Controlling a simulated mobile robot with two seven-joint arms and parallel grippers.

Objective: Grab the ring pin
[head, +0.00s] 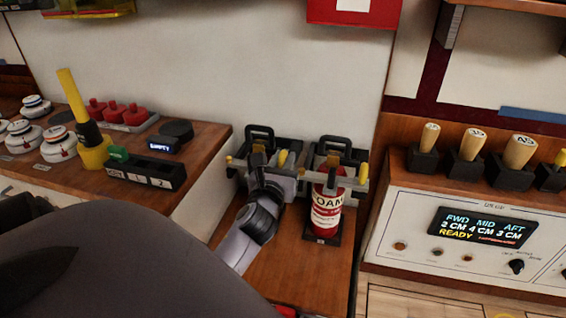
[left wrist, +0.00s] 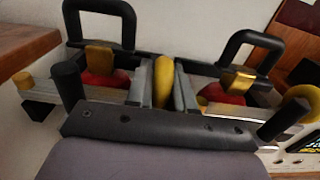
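A yellow ring pin (left wrist: 164,82) stands near the middle of the left wrist view, seen nearly edge-on. It also shows as a small yellow piece in the head view (head: 282,159). My left gripper (left wrist: 165,90) has its grey finger pads on both sides of it, with no clear gap, so it looks shut on the ring. A red extinguisher (head: 326,213) labelled FOAM stands to the right. Another bottle behind my left gripper is mostly hidden; red parts (left wrist: 105,82) show in the left wrist view. My right gripper is not in view.
Black handles (left wrist: 100,12) and (left wrist: 250,42) rise close beside the fingers. Another yellow piece (left wrist: 300,105) is at the right. A wooden counter (head: 200,140) with knobs and a yellow tool stands left. A control panel (head: 480,235) stands right. A red box (head: 353,12) hangs above.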

